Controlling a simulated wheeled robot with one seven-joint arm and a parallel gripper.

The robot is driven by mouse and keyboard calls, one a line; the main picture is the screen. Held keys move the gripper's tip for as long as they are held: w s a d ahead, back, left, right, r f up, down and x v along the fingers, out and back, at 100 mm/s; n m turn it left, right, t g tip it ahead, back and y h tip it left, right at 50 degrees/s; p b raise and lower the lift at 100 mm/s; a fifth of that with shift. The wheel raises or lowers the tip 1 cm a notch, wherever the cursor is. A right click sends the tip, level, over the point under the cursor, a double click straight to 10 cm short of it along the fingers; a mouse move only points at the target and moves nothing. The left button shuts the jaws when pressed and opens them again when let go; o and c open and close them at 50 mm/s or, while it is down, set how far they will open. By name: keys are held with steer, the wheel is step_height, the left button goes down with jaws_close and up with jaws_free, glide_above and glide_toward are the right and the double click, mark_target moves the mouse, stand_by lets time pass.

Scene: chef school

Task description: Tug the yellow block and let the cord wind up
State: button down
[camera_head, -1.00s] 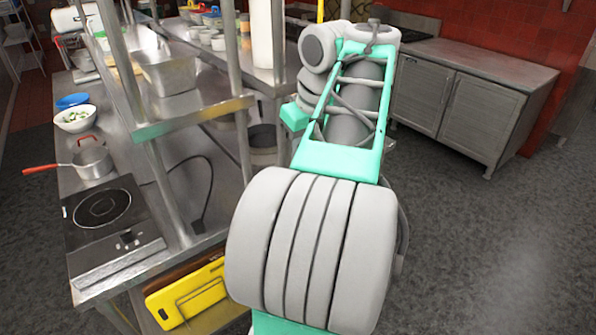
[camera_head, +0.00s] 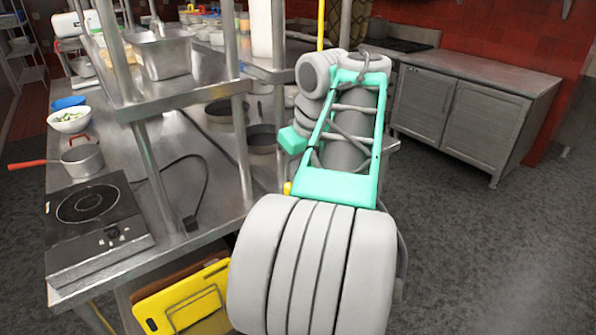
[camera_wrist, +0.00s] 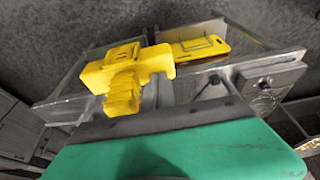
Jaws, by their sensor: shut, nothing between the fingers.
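A thin yellow upright strip (camera_head: 321,24) hangs from the top edge of the head view, just behind my arm; it may be the cord, and its lower part is hidden there. I cannot make out a separate yellow block in either view. My gripper has yellow fingers (camera_wrist: 126,72), closed together with nothing between them in the wrist view. In the head view my arm hides the gripper; only a small yellow bit (camera_head: 287,188) shows at its left side.
A steel worktable with shelf posts (camera_head: 150,170) fills the left, close to my arm. On it are an induction hob (camera_head: 88,207) and a saucepan (camera_head: 83,160). A yellow board (camera_head: 183,302) stands under its near edge. Open floor (camera_head: 470,250) lies right, before steel cabinets (camera_head: 460,115).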

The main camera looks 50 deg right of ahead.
steer(key=shift+f+b, duration=3.3)
steer(key=shift+f, duration=0.9)
